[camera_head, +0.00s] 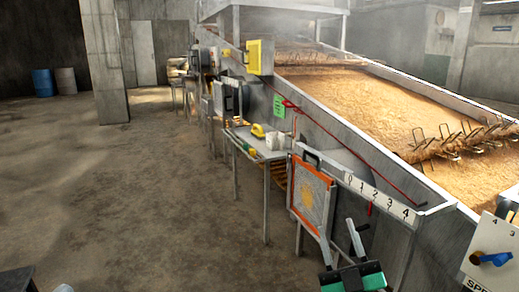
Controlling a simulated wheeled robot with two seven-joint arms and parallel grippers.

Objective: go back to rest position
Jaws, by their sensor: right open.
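My right gripper (338,238) shows at the bottom, right of centre, with a green and black body and two fingers pointing up and away. Its fingers are apart with nothing visible between them. In the picture it is just below the orange-framed panel (311,196) and in front of the side of the long grain bed (395,105); I cannot tell whether it touches anything. My left gripper does not show; a dark shape at the bottom left corner is cut off and unclear.
A narrow side table (258,148) holds a yellow item and pale containers. A control panel with a blue knob (492,258) stands at the right edge. A concrete pillar (104,60) and blue barrel (43,83) are farther back. The floor at left is open.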

